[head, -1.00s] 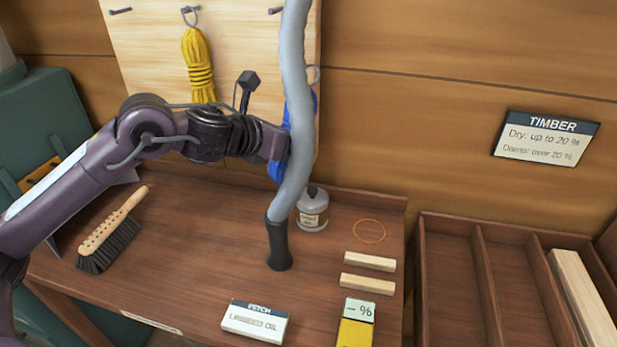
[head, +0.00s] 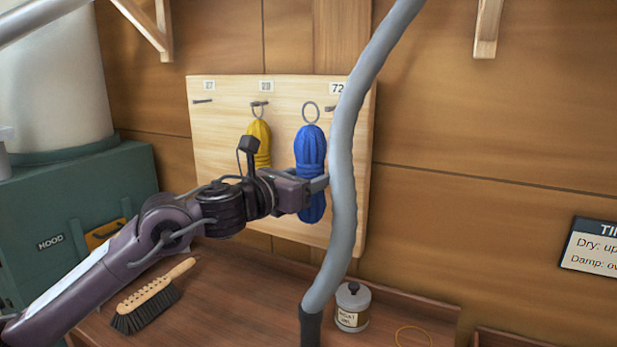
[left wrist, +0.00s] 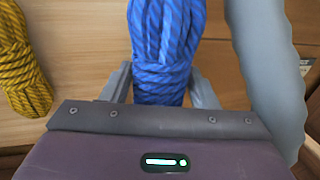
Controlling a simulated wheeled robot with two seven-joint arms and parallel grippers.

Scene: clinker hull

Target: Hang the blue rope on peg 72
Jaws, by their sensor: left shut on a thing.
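The blue rope (head: 310,148) is a hanging coil with a metal ring (head: 311,112) at its top. My left gripper (head: 318,186) is shut on the coil's lower part and holds it upright before the pegboard (head: 226,150). In the left wrist view the blue rope (left wrist: 165,45) stands between the two fingers. Peg 72 (head: 330,108) shows under its label (head: 337,88). The ring appears just left of this peg and about level with it; I cannot tell their depth gap. The grey hose hides part of the peg's surroundings. My right gripper is not in view.
A thick grey hose (head: 344,180) stands close to the right of the gripper and rope. A yellow rope (head: 260,135) hangs on the middle peg; the left peg (head: 203,101) is bare. A brush (head: 148,305) and a tin (head: 352,305) are on the bench.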

